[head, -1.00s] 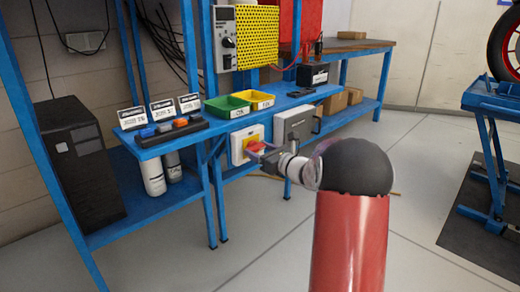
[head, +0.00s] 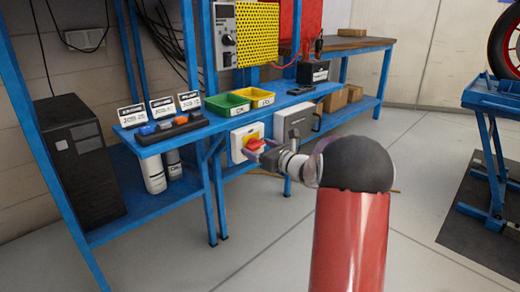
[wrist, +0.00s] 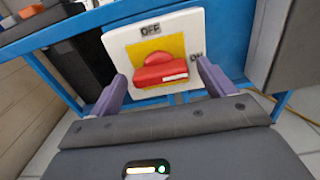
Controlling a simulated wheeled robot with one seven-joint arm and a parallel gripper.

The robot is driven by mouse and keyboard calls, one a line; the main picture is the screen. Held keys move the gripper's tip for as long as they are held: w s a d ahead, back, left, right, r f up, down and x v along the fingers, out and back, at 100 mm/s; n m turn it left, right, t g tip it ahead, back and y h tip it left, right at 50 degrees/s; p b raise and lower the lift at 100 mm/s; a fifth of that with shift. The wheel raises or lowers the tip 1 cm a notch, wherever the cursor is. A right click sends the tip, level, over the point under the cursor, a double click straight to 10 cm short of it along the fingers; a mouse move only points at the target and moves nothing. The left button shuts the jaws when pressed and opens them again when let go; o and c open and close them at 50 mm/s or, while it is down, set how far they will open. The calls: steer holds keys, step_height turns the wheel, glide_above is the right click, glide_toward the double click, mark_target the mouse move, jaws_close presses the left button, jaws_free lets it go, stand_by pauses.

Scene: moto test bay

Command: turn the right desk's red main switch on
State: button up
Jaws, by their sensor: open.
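The red main switch (wrist: 162,72) is a red knob on a yellow plate in a white box (wrist: 120,42) on the blue desk's frame. OFF is printed above the knob and ON to its right. The knob's grip lies roughly sideways, with its white mark at the right end, towards ON. In the head view the switch (head: 254,144) sits below the desk top, partly behind my gripper (head: 264,154). My gripper is open in the wrist view (wrist: 161,75), with one purple finger on each side of the knob and visible gaps between.
A grey box (head: 294,121) is mounted close to the right of the switch. Green and yellow bins (head: 228,105) and labelled cards (head: 161,106) stand on the desk top (head: 160,148) above. A black computer tower (head: 82,165) stands left. The floor in front is clear.

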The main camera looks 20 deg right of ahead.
steer(key=v, duration=0.7)
steer(key=shift+s, duration=0.35)
steer(key=shift+d, duration=0.1)
steer(key=s+a+r+n+g+y, duration=0.1)
steer(key=s+a+n+g, duration=0.4)
steer(key=s+a+n, duration=0.45)
steer(key=s+a+n+g+y, duration=0.2)
steer(key=s+a+n+g, duration=0.3)
steer(key=a, duration=0.7)
steer(key=s+d+f+n+g+h, duration=0.1)
steer(key=s+f+n+h, duration=0.1)
steer(key=s+n+h, duration=0.7)
steer(key=s+n, duration=0.8)
steer(key=s, duration=0.1)
steer(key=shift+s+f+n, duration=0.15)
steer(key=shift+f+n, duration=0.2)
steer(key=shift+f, duration=0.05)
